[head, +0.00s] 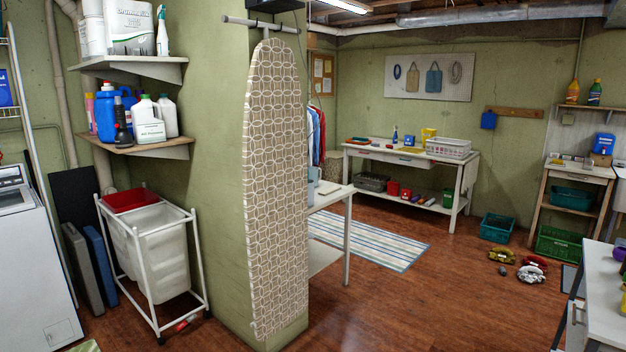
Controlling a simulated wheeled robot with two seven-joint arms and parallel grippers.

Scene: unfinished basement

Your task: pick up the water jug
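I cannot pick out a water jug for certain in the head view. A blue jug-like container (106,117) stands upright on the lower wall shelf at the left. Beside it on the same shelf stand a white jug with a label (149,131) and another white jug (168,117). Part of a light blue object (313,174) shows on a white table, partly hidden behind the ironing board; I cannot tell what it is. Neither of my grippers is in view.
A patterned ironing board (276,190) hangs on the green pillar. A wheeled laundry hamper (165,262) stands below the shelves. Shoes (502,255) and a teal basket (497,228) lie on the floor at right. A workbench (400,157) stands at the back. The middle floor is clear.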

